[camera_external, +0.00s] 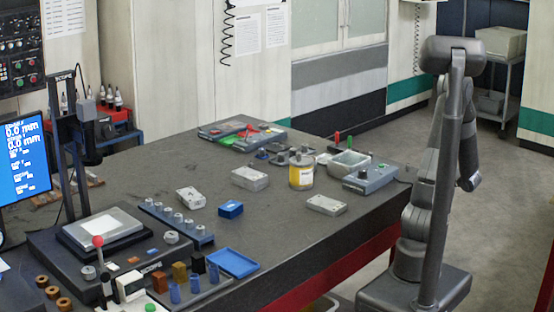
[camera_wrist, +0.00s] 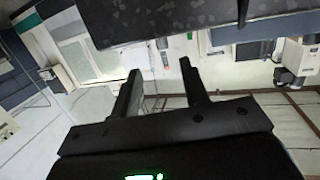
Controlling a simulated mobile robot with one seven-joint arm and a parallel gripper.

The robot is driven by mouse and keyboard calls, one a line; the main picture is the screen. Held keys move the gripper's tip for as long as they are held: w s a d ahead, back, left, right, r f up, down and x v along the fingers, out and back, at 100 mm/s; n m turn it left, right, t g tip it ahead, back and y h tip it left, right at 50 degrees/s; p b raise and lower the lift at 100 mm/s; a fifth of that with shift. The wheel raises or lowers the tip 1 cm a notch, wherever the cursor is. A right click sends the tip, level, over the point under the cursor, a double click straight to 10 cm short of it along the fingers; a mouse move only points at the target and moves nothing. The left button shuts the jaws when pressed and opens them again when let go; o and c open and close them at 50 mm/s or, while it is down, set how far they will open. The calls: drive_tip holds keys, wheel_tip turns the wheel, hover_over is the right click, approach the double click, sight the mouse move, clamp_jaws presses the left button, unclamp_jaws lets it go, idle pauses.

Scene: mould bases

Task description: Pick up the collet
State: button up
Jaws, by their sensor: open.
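Several small silver cylinders stand in a blue rack (camera_external: 150,208) near the middle left of the bench; they look like collets, such as this collet (camera_external: 178,217), but I cannot tell which one the task means. Another small metal piece (camera_external: 171,237) lies just in front of the rack. My gripper (camera_wrist: 161,84) shows in the wrist view with its two fingers apart and nothing between them. No collet shows in the wrist view. My arm is folded upright at the bench's right end, away from the rack, and I cannot make out the gripper there.
A height stand (camera_external: 70,150) and a monitor (camera_external: 24,160) stand at the left. The bench's front right is clear.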

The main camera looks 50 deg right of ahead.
sight(408, 171)
drive_tip(key=x, duration=1)
drive_tip(key=shift+w+a+f, duration=0.15)
drive_tip(key=shift+w+f, duration=0.05)
clamp_jaws()
